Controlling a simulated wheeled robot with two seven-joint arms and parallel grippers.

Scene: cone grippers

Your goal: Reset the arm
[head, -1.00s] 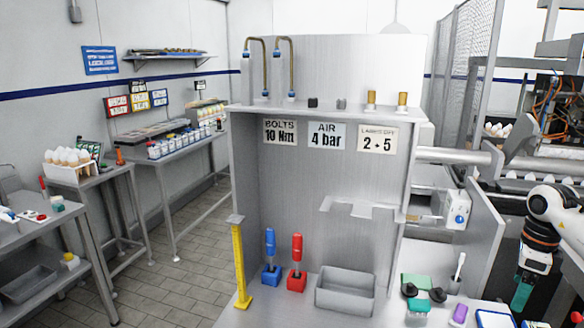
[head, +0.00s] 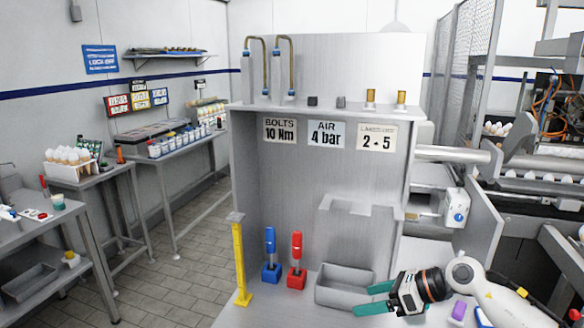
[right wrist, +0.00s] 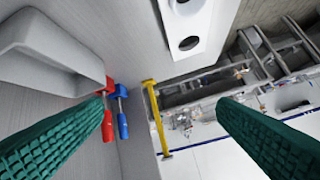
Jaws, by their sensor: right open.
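My right gripper (head: 366,298) reaches in from the right in the head view, just in front of the grey bin (head: 345,280). Its two green fingers are apart with nothing between them, and it points left. In the right wrist view the two green fingers (right wrist: 158,130) frame an empty gap. The bin (right wrist: 45,55) shows at the upper left there. The blue-handled tool (head: 271,255) and the red-handled tool (head: 297,260) stand upright in their holders, left of the bin and apart from the gripper. My left gripper is in neither view.
A yellow post (head: 240,265) stands at the bench's left front. A grey panel with signs (head: 326,134) rises behind. A purple item (head: 459,310) lies beneath my right arm. A white box with a blue dial (head: 456,210) sits at the right. Open floor (head: 180,265) lies left of the bench.

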